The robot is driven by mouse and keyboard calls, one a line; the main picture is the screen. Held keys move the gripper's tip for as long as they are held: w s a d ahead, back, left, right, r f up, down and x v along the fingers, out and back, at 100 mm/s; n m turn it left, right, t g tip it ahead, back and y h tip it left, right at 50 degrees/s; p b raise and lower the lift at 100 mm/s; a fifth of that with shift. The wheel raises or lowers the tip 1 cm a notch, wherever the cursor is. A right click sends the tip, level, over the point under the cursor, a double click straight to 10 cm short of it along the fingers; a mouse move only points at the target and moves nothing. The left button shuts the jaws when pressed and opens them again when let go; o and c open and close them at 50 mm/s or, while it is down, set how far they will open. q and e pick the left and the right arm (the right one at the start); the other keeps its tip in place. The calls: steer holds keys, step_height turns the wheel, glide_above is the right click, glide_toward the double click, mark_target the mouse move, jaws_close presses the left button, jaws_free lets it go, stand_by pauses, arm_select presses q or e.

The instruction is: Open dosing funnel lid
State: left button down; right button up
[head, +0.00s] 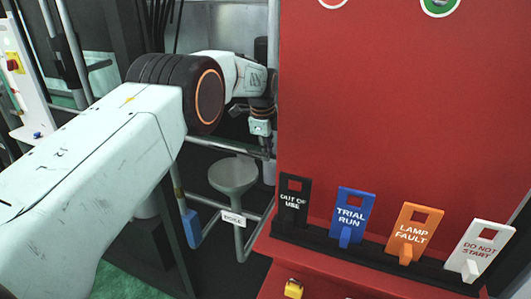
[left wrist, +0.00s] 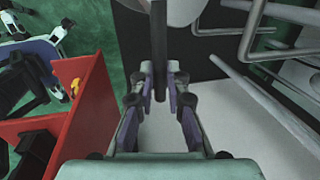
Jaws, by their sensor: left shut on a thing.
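The dosing funnel (head: 233,178) is a grey round cup on a thin pipe, left of the red cabinet in the head view. Its top looks covered by a flat grey disc, but I cannot clearly tell lid from rim. My left gripper (head: 262,130) is above and to the right of the funnel, small and partly unclear. In the left wrist view, the fingers of my left gripper (left wrist: 160,82) are closed about a dark narrow bar (left wrist: 160,40). I cannot tell whether this bar is the lid's handle. My right gripper is not in view.
The red cabinet (head: 385,90) stands close on the right, with a row of tags such as the blue TRIAL RUN tag (head: 350,215). A small label plate (head: 233,218) hangs below the funnel. Grey pipes (left wrist: 285,75) run at the right in the wrist view.

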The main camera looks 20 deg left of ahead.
arm_select(q)
steer(key=shift+d+f, duration=0.1)
steer(key=shift+f, duration=0.15)
steer(key=c, duration=1.7)
jaws_free()
steer(key=o, duration=0.4)
steer(key=shift+w+f, duration=0.35)
steer(key=shift+w, duration=0.3)
steer(key=shift+c, duration=0.2)
steer(key=shift+s+r, duration=0.45)
steer(key=v, duration=1.1)
steer(key=shift+w+r, duration=0.2)
